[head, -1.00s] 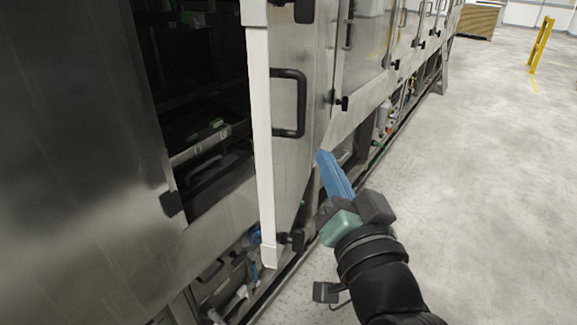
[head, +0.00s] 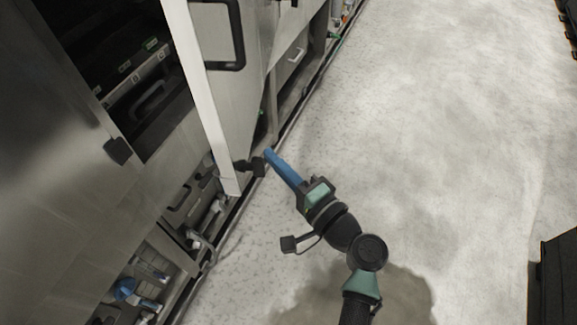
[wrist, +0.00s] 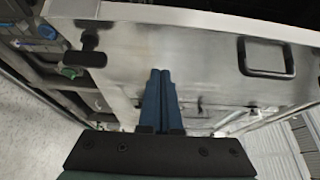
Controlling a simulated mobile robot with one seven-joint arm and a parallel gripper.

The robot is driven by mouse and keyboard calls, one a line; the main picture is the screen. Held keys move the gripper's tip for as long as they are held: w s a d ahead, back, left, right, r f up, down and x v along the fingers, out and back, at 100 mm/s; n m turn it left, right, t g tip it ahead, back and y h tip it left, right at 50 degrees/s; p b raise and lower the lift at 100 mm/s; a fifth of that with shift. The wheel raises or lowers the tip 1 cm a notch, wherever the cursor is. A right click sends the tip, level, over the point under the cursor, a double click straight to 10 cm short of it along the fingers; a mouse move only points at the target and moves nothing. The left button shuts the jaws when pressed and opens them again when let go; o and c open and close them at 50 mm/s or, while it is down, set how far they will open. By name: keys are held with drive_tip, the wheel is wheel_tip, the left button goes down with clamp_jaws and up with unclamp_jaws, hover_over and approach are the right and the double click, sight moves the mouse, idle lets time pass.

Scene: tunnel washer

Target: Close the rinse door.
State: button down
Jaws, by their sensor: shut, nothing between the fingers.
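The rinse door (head: 236,105) stands open in the head view, swung out from the machine front, its pale edge facing me. It has a black handle (head: 239,45) high on its face and a black latch knob (head: 250,167) near its lower corner. My gripper (head: 268,154) has blue fingers, shut and empty, close to the latch knob at the door's lower outer side. In the wrist view the door's metal face (wrist: 190,60) fills the middle, with the handle (wrist: 266,57) at right. The fingertips point at the face; I cannot tell whether they touch it.
The dark opening (head: 125,60) with racks inside lies left of the door. Pipes and fittings (head: 205,215) show under the machine. The pale floor (head: 430,110) to the right is clear, with a dark object (head: 557,275) at the right edge.

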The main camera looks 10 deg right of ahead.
sight(232, 137)
drive_tip(key=w+a+p, duration=0.1)
drive_tip(key=w+a, duration=0.1)
drive_tip(key=w+a+p, duration=0.1)
drive_tip(key=a, duration=0.1)
drive_tip(key=shift+w+a+r, duration=0.15)
drive_tip(key=shift+w+a, duration=0.05)
drive_tip(key=shift+w, duration=0.15)
drive_tip(key=shift+w+a, duration=0.15)
drive_tip(key=shift+a, duration=0.35)
drive_tip(key=shift+a, duration=0.1)
